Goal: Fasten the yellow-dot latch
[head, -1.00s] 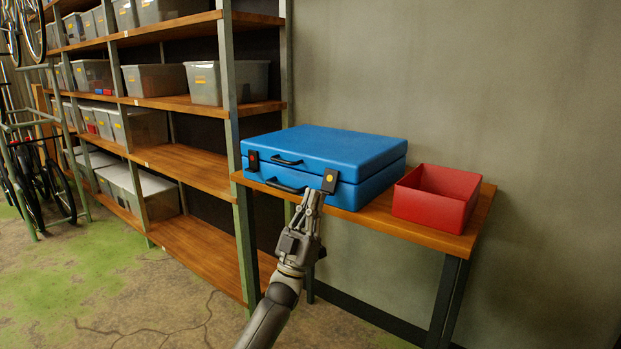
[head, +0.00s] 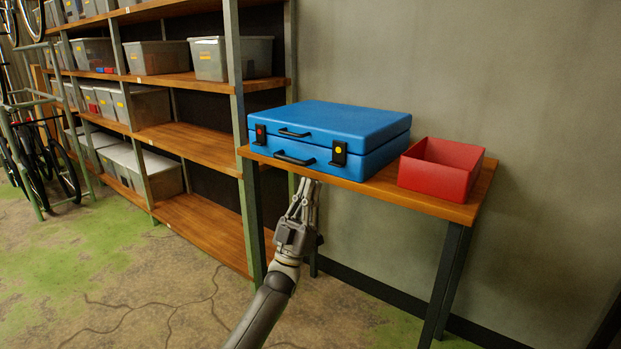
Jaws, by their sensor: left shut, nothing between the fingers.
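A blue case (head: 320,118) lies flat on the wooden table, its lid down on its base. The yellow-dot latch (head: 339,155), a black plate with a yellow dot, is on the right of the front face and spans the lid seam. It appears to lie flat, but I cannot tell whether it is caught. A red-dot latch (head: 260,135) is at the left of the front. My left gripper (head: 306,184) is shut and empty, in front of the table edge, below and left of the yellow-dot latch and apart from it. My right gripper is not in view.
A red open bin (head: 441,169) stands right of the case on the table (head: 376,190). A shelf rack with grey bins (head: 232,58) stands close on the left. Two black handles are on the case front. The floor left of my arm is clear.

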